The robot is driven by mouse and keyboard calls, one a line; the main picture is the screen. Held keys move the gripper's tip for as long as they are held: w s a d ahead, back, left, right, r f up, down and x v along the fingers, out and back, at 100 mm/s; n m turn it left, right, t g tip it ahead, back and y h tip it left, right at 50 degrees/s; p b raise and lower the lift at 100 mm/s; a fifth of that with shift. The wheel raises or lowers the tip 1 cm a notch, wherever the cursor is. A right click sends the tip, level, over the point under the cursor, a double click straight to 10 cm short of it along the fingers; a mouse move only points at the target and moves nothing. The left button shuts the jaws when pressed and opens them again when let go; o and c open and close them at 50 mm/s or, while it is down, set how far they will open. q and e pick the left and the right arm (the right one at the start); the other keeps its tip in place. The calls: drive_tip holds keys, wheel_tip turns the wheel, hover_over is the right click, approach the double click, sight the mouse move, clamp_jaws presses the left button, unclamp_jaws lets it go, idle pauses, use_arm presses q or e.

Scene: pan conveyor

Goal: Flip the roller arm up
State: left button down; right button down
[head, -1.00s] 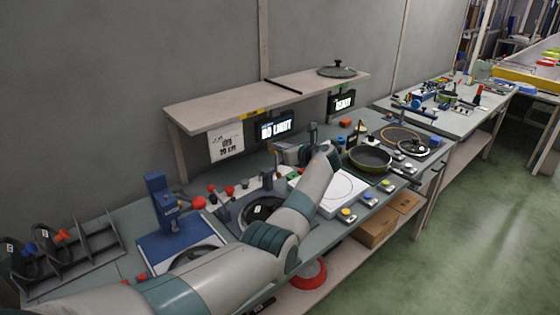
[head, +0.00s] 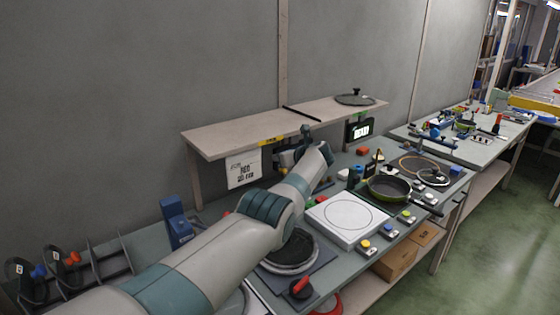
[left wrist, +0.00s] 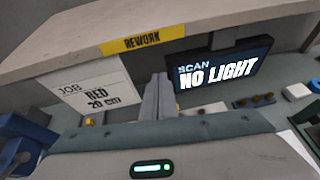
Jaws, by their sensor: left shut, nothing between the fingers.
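My left arm reaches across the bench in the head view, and my left gripper (head: 307,133) is up near the front of the raised shelf. In the left wrist view the gripper fingers (left wrist: 160,95) are together and empty, between a paper job card and a lit sign. A dark round pan station (head: 291,252) lies below my forearm, partly hidden. A red-handled lever (head: 299,287) lies low at its front edge; I cannot tell whether it is the roller arm. A blue post (head: 175,220) stands to the left, partly behind my arm. My right gripper is out of view.
The wooden shelf (head: 270,128) overhangs the gripper. The job card (left wrist: 92,92) and the "NO LIGHT" sign (left wrist: 225,72) hang below it. A white plate unit (head: 346,219) and a green-rimmed pan (head: 388,188) stand to the right. A black rack (head: 75,270) stands at left.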

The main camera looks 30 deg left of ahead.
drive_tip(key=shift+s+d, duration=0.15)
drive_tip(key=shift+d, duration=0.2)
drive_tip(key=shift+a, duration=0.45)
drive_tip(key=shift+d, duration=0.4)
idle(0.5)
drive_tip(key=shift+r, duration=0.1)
